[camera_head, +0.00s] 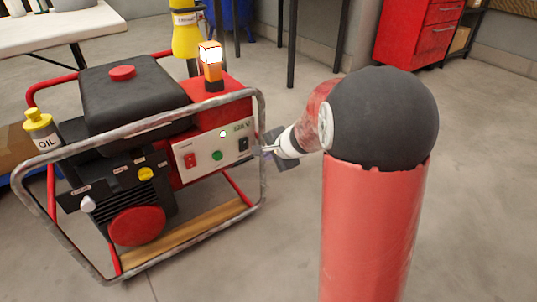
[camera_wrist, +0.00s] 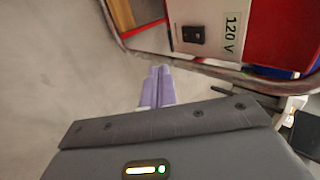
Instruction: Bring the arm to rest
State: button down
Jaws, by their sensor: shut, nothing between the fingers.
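My gripper (camera_wrist: 160,72) is shut and empty in the wrist view, with its pale fingertips together over bare floor. In the head view my arm reaches from the red column toward the generator's right end, and the gripper (camera_head: 268,149) shows small beside the frame there. Whether it touches the frame cannot be told. The red and black generator (camera_head: 190,155) has a panel with a red switch, a green button and a black outlet. The outlet (camera_wrist: 193,34) with a 120 V label also shows in the wrist view. The lamp (camera_head: 211,57) on top glows.
A grey tube frame (camera_head: 262,110) surrounds the generator and crosses the top of the wrist view. An oil bottle (camera_head: 41,130) stands at its left. A yellow bottle (camera_head: 186,38) is behind it. A red cabinet (camera_head: 418,32) stands at the back right. Floor at right is clear.

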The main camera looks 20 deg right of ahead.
jog(key=s+a+r+n+g+y+p, duration=0.1)
jog(key=s+a+r+n+p, duration=0.25)
jog(key=s+r, duration=0.45)
jog(key=s+a+r+n+g+y+p, duration=0.1)
jog(key=s+a+r+n+p, duration=0.3)
jog(key=s+r, duration=0.35)
jog(key=s+d+r+n+h+p, duration=0.1)
jog(key=s+r+n+h, duration=0.1)
jog(key=s, duration=0.5)
jog(key=s+d+r+n+h+p, duration=0.2)
jog(key=s+r+n, duration=0.1)
jog(key=s+n, duration=0.2)
jog(key=s, duration=0.2)
jog(key=shift+s+d+r+g+h, duration=0.2)
jog(key=shift+s+d+g+h, duration=0.1)
